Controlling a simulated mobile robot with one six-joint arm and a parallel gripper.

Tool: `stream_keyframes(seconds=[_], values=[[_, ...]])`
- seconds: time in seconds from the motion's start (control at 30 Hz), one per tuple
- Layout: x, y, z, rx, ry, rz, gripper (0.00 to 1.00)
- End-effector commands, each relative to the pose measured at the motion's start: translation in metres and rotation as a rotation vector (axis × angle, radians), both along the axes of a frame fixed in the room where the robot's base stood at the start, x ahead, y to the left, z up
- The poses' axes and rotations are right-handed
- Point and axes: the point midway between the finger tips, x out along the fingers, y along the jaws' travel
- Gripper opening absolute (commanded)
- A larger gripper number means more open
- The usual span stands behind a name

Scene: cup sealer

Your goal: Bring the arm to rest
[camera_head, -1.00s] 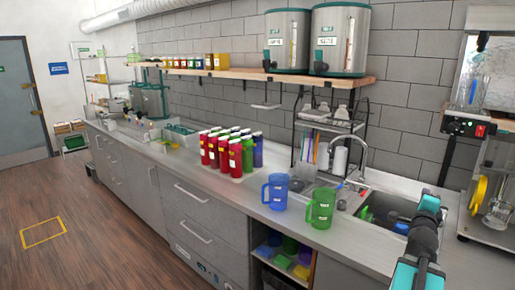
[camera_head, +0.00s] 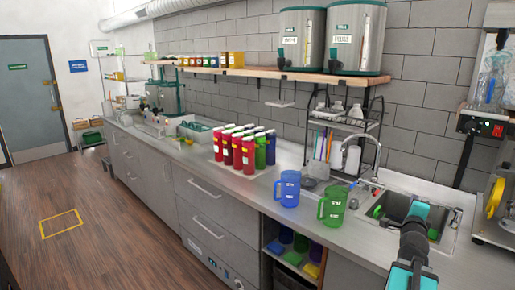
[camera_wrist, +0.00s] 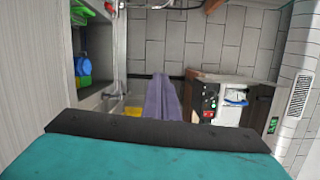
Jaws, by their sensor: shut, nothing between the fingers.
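My arm rises from the lower right of the head view, with teal and black links over the counter's front edge by the sink. Its end is not clearly seen there. In the wrist view the teal and black body of my gripper fills the bottom. Its grey-purple fingers (camera_wrist: 162,95) stand together in the middle, shut, with nothing seen held. Beyond them the wrist view shows the tiled wall and a machine with a red switch.
The counter (camera_head: 255,190) holds a blue mug (camera_head: 288,189), a green mug (camera_head: 331,206) and several red, green and blue bottles (camera_head: 237,150). A sink (camera_head: 405,208) is beside the arm. The machine (camera_head: 497,150) stands at the right. The floor (camera_head: 120,220) at left is clear.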

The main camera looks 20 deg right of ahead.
Motion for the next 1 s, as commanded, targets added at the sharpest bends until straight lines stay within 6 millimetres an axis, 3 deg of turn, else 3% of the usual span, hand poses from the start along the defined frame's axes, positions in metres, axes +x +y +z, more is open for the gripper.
stream_keyframes(seconds=[0.17,0.5,0.8,1.0], values=[[0.040,0.034,-0.045,0.036,0.030,0.068,0.00],[0.113,0.119,-0.146,0.108,0.122,0.214,0.00],[0.154,0.203,-0.240,0.168,0.247,0.348,0.00],[0.169,0.262,-0.304,0.192,0.361,0.444,0.00]])
